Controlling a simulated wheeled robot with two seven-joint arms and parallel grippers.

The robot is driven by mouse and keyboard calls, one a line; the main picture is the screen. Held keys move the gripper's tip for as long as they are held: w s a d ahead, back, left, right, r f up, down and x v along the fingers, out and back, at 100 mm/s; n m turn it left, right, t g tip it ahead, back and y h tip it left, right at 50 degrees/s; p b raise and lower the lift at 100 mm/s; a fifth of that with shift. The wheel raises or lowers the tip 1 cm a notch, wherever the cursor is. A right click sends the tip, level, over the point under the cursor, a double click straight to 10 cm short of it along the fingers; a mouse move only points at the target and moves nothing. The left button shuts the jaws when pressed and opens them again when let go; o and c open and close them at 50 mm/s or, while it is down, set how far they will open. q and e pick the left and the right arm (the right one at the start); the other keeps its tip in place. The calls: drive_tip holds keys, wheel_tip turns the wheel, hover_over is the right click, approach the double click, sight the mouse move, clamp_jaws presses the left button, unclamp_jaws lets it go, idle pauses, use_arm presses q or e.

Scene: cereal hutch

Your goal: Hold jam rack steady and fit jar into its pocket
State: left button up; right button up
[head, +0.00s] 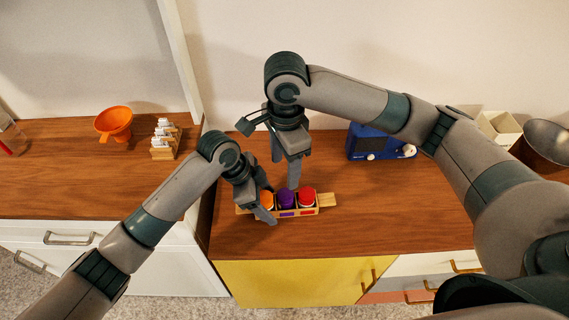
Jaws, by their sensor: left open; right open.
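The jam rack (328,200) is a small wooden tray with end handles on the right-hand counter, near its front edge. Three jars stand in a row at the rack: an orange-topped jar (267,197) at left, a purple jar (287,198) in the middle and a red-topped jar (307,195) at right. My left gripper (266,205) is open at the rack's left end and partly hides the orange jar. My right gripper (285,172) is open and points down just above and behind the purple jar. Whether either gripper touches anything is unclear.
A blue box-like appliance (366,141) stands behind and right. A white container (497,128) and a metal bowl (546,139) are at far right. Counter right of the rack is clear.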

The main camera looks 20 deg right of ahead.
use_arm(q)
drive_tip(key=v, duration=1.2)
drive_tip(key=shift+f, duration=0.15)
idle(0.3)
